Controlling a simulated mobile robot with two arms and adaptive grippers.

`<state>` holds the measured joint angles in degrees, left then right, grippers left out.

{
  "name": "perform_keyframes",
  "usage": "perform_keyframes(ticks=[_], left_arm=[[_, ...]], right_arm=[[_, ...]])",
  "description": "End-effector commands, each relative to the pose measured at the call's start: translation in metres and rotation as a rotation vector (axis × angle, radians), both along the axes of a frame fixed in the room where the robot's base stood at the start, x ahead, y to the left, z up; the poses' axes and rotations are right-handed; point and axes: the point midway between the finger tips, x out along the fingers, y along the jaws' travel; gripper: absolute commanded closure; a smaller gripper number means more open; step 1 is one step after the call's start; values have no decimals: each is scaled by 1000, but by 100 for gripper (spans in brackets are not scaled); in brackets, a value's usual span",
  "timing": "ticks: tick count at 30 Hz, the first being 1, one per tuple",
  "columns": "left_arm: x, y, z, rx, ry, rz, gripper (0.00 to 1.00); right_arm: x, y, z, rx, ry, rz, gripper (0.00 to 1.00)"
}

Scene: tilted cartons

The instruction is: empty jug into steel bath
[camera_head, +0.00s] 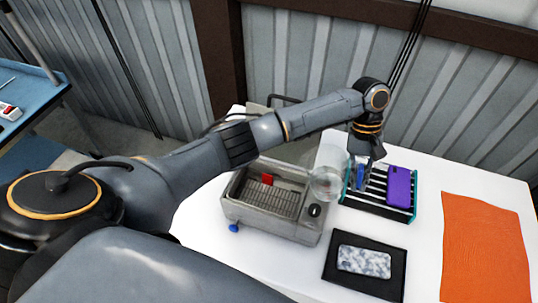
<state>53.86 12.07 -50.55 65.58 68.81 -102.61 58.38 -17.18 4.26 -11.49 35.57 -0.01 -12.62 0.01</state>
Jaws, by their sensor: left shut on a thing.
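The steel bath (271,226) sits on the white table, an open-topped grey box with a ribbed floor and a small red item (267,179) inside. A clear jug (327,178) is at the bath's right end, its round outline partly over the bath's right rim; it looks tilted. Its contents are too faint to tell. My left gripper (362,172) points down just right of the jug and is shut on it, though the contact is hard to see. My right gripper is not in view.
A slotted rack (376,209) holding a purple phone (399,187) stands right of the jug. A black mat (341,281) with a marbled phone (363,261) lies in front. An orange cloth (485,248) covers the right side. A blue bench (32,92) stands far left.

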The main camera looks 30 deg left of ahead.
Motion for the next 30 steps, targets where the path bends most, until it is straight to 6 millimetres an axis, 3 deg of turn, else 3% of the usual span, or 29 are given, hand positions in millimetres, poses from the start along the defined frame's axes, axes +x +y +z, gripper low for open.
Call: perform_keyframes(ticks=[6, 13, 30], left_arm=[[-3, 10, 9, -130, -53, 1, 100], [-9, 22, 34, -269, -109, 1, 100], [-19, 46, 47, -578, -228, 2, 100]], right_arm=[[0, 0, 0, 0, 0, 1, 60], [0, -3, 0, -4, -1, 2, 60], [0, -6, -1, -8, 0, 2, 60]])
